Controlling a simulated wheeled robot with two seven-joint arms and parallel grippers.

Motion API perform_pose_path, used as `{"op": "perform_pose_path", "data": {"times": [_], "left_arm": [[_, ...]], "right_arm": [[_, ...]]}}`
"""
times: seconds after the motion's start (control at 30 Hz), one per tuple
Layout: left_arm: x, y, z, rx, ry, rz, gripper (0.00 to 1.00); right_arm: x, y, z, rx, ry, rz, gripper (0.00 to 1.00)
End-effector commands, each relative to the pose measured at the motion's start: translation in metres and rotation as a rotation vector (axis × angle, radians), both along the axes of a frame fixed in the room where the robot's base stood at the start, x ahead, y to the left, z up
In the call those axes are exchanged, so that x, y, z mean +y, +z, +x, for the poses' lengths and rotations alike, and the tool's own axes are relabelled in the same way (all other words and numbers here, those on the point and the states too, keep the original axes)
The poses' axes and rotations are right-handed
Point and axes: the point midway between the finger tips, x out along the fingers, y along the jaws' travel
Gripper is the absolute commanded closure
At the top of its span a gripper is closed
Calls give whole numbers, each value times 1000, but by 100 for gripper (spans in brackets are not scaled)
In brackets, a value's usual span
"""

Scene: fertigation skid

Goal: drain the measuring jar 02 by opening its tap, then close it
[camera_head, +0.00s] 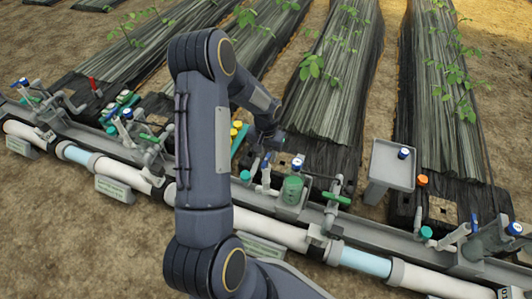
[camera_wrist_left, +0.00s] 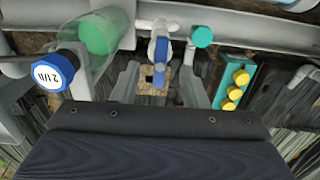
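The measuring jar (camera_head: 291,190), clear with green liquid, stands on the skid in the middle of the head view; it also shows at top left in the left wrist view (camera_wrist_left: 104,32). A blue-and-white cap marked 2/II (camera_wrist_left: 52,70) is beside it. A white tap body (camera_wrist_left: 158,26) with a blue lever (camera_wrist_left: 160,62) is right of the jar in the wrist view; the lever also shows in the head view (camera_head: 266,167). My left gripper (camera_wrist_left: 160,88) is open, its two grey fingers apart on either side of the lever's line. Whether they touch it I cannot tell. My right gripper is out of view.
A teal cap (camera_wrist_left: 202,36) sits close to the tap. A teal rack with yellow caps (camera_wrist_left: 238,92) is to its right. A grey tray (camera_head: 391,168) stands at right in the head view. A white pipe (camera_head: 270,230) runs along the front. My left arm hides part of the skid.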

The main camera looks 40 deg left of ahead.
Motion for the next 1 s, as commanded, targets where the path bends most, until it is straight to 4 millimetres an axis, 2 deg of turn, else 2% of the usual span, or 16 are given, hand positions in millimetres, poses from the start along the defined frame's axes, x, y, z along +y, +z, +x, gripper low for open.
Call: {"op": "perform_pose_path", "data": {"times": [0.27,0.8,1.0], "left_arm": [[0,-2,0,0,0,0,60],[0,-43,0,0,0,0,60],[0,-45,0,0,0,0,60]], "right_arm": [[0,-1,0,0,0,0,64],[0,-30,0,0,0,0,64],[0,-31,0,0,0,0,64]]}}
